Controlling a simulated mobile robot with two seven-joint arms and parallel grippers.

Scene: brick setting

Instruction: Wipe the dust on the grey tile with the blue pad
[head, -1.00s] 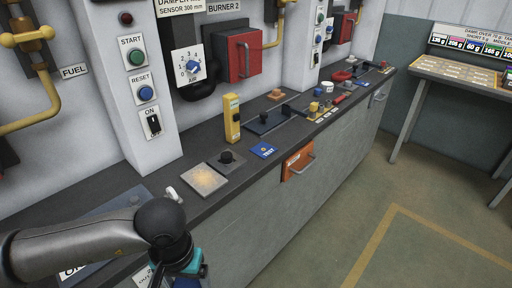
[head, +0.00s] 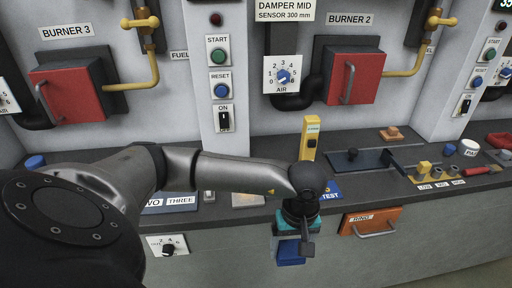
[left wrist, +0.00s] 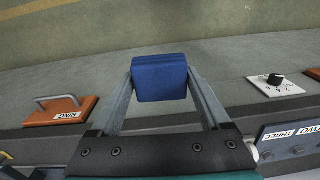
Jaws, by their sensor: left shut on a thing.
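My left gripper (head: 290,252) hangs in front of the counter's front edge, pointing down. In the left wrist view my left gripper (left wrist: 160,90) is shut on the blue pad (left wrist: 160,78), a block held between its two fingers. The blue pad (head: 290,253) also shows below the teal wrist part in the head view. The grey tile (head: 247,200) lies on the counter just left of and behind the gripper. My forearm covers most of the tile, and the dust cannot be made out now. My right gripper is not in view.
A yellow upright device (head: 309,138) stands on the counter behind my wrist. An orange RING drawer (head: 370,221) with a handle is on the counter front, right of the gripper. A dial plate (head: 168,245) is at left.

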